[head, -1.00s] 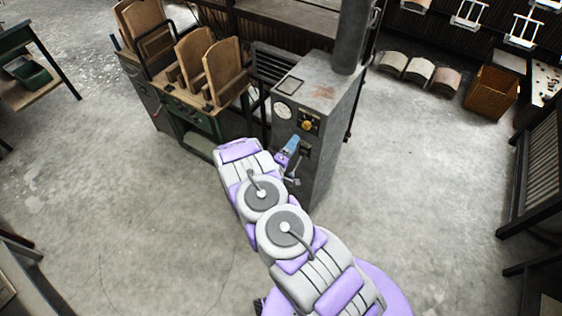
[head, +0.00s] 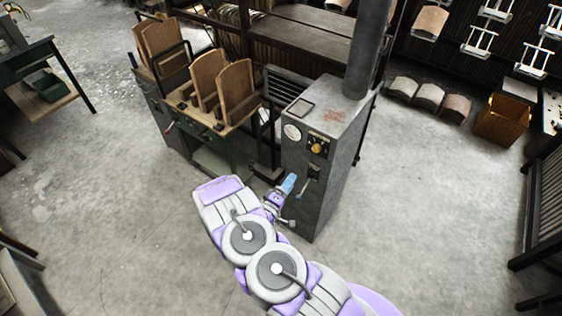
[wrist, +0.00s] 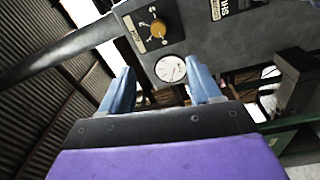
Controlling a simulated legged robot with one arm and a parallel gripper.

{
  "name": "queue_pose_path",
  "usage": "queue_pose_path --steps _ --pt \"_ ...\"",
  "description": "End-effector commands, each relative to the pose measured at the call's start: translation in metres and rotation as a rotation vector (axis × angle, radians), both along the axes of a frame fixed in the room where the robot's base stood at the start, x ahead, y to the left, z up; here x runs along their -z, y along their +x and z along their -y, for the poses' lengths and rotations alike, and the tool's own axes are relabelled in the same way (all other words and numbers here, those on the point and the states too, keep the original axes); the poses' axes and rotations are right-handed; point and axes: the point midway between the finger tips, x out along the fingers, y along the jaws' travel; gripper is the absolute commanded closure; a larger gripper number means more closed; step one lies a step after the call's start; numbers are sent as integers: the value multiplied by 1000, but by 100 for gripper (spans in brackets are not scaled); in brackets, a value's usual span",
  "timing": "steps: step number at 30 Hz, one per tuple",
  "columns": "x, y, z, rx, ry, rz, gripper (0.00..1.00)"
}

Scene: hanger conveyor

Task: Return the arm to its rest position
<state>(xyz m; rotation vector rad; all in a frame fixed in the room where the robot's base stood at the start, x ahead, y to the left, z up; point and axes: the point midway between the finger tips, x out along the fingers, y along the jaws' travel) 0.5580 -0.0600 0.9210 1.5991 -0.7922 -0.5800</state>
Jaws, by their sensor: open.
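My gripper (head: 289,184) is in front of the grey control cabinet (head: 335,190), near its lower front face, in the head view. In the wrist view its two blue fingers (wrist: 156,92) stand apart with nothing between them. Past the fingers are a white round gauge (wrist: 170,68) and a dial with a yellow knob (wrist: 158,29) on the cabinet. A lever (head: 311,172) on the cabinet front shows just right of my gripper in the head view. I cannot tell the exact gap between gripper and cabinet.
A machine with upright wooden boards (head: 208,75) stands left of the cabinet. A green table (head: 40,68) is at far left. The floor on both sides is open.

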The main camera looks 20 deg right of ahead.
Motion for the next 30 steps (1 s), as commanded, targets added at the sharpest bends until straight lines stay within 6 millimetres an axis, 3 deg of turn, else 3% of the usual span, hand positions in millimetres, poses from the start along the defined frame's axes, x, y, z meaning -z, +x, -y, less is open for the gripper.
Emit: queue_pose_path --steps 7,11,20,26,30 --pt "1 2 -1 -2 15 0 37" --pt "5 13 -10 -12 122 0 37" --pt "3 61 -69 -85 630 -13 37" --pt "-20 77 -118 -142 939 -56 37" --pt "-47 79 -149 -181 1127 -99 37"
